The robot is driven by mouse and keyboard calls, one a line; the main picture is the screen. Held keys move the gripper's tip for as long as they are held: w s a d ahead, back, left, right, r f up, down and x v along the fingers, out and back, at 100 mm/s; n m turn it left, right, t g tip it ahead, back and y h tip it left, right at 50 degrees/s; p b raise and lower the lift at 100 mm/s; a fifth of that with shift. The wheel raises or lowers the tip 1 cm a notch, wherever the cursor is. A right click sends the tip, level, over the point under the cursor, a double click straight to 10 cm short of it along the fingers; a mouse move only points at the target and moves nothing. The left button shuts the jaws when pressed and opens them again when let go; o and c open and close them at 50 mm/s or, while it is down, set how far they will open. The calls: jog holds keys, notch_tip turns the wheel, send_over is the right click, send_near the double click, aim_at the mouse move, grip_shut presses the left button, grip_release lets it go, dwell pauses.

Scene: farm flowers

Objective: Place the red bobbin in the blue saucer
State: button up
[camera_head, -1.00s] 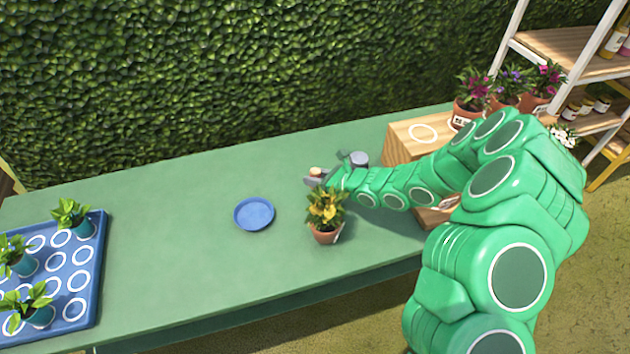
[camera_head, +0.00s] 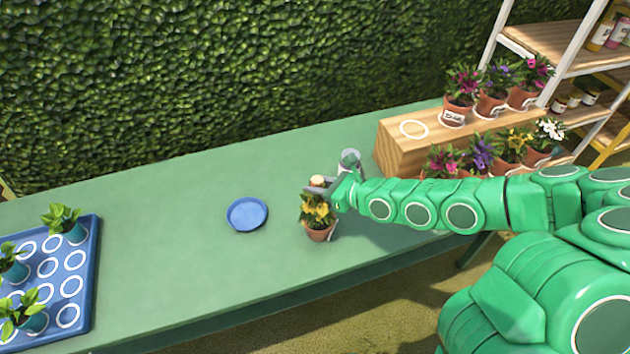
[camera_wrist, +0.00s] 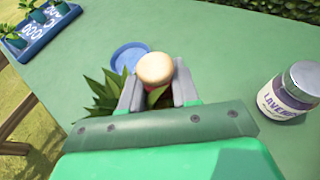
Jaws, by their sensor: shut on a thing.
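My gripper (camera_head: 316,189) is shut on the red bobbin (camera_head: 317,181), held upright above the green table. In the wrist view, the bobbin's pale round end (camera_wrist: 154,68) shows between the fingers of my gripper (camera_wrist: 155,82). Only a sliver of red shows below it; the rest is hidden. The blue saucer (camera_head: 246,214) lies empty on the table, to the left of my gripper. In the wrist view, the saucer (camera_wrist: 126,54) shows beyond the bobbin, partly covered by it.
A yellow-flowered pot (camera_head: 319,232) stands right by my gripper, its leaves under the fingers. A lavender jar (camera_wrist: 290,97) stands to the right. A blue tray (camera_head: 84,270) with seedlings is at far left. A wooden stand (camera_head: 400,155) holds flowerpots. The table left of the saucer is clear.

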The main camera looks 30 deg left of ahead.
jog(key=shift+s+d+r, duration=0.35)
jog(key=shift+s+d, duration=0.25)
jog(key=shift+s, duration=0.05)
